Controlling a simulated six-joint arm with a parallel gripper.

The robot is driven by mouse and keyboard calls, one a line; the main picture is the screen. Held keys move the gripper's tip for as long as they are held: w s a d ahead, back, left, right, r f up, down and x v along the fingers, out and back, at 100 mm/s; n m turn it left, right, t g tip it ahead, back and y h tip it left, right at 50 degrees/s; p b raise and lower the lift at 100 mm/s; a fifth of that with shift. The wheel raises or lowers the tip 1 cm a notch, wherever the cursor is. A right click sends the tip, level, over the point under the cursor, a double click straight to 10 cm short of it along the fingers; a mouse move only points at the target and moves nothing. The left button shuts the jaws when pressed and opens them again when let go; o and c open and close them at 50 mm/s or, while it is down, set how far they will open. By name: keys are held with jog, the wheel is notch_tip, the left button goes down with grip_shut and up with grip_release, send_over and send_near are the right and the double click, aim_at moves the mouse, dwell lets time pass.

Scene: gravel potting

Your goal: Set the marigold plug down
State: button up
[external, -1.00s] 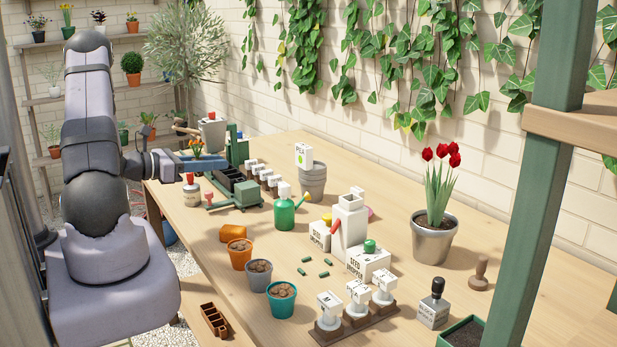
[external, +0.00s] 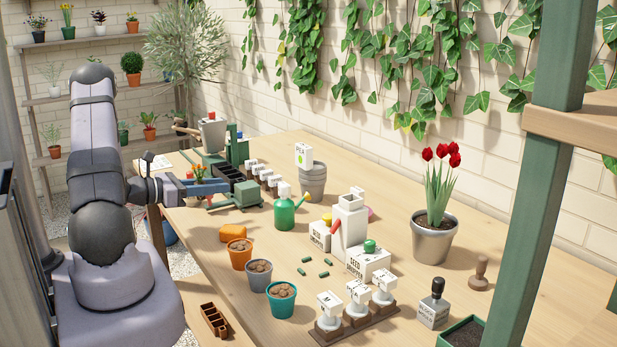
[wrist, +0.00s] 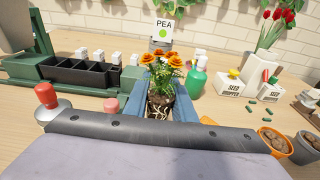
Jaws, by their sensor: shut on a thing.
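My gripper (external: 203,187) is shut on the marigold plug (external: 198,172), over the far left part of the table. In the wrist view the marigold plug (wrist: 160,75) has orange flowers, green leaves and a dark root ball with pale roots. It stands upright between the two blue jaws of my gripper (wrist: 159,103). I cannot tell whether the root ball touches the table. The orange (external: 240,254), grey (external: 258,272) and teal (external: 281,300) pots stand nearer the front, with brown contents.
A green device with a dark compartment tray (wrist: 82,72) stands just beyond the gripper. A red-knobbed object (wrist: 46,96) is at its left. A green watering can (external: 284,215) and white seed droppers (external: 367,262) stand to the right.

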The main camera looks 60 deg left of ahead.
send_over(218, 224)
jog(key=shift+d+f, duration=0.1)
jog(key=shift+f, duration=2.1)
jog(key=shift+f, duration=0.1)
jog(key=shift+f+p, duration=0.5)
jog(key=shift+f, duration=1.3)
jog(key=shift+f, duration=0.2)
jog(key=o, duration=1)
